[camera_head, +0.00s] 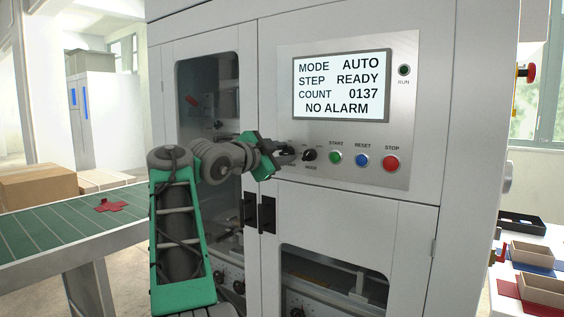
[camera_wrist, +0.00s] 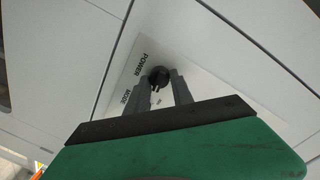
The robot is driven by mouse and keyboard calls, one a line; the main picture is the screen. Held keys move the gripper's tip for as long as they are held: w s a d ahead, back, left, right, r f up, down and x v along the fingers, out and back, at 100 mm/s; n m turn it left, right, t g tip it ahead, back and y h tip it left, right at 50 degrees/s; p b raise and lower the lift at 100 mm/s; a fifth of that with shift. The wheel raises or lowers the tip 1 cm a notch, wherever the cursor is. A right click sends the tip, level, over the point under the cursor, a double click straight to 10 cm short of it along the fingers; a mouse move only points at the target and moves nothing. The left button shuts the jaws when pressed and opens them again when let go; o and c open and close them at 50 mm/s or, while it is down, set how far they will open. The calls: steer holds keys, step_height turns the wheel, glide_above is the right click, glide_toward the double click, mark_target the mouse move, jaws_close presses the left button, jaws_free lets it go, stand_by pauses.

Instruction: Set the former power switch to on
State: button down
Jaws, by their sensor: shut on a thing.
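The power switch (camera_wrist: 158,74) is a black knob beside the printed word POWER in the wrist view. My gripper (camera_wrist: 162,82) has a finger on each side of the knob and is shut on it. In the head view my gripper (camera_head: 284,152) is at the left end of the control panel (camera_head: 352,178) and covers most of the power switch and its markings. Which way the knob points is hard to tell. The display (camera_head: 342,85) reads MODE AUTO, STEP READY, COUNT 0137, NO ALARM.
The black mode knob (camera_head: 309,155) is just right of my gripper. Green start (camera_head: 335,157), blue reset (camera_head: 362,161) and red stop (camera_head: 391,163) buttons follow. Black door handles (camera_head: 266,214) are below. A green conveyor (camera_head: 60,236) lies at the left.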

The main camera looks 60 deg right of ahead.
steer(key=shift+m+b, duration=0.4)
steer(key=shift+m, duration=0.3)
steer(key=c, duration=1.1)
jaws_free()
steer(key=w+a, duration=0.1)
steer(key=a, duration=0.6)
steer(key=shift+a+r+b, duration=0.25)
steer(key=shift+a+b, duration=0.1)
steer(key=shift+b, duration=0.1)
steer(key=shift+w, duration=0.1)
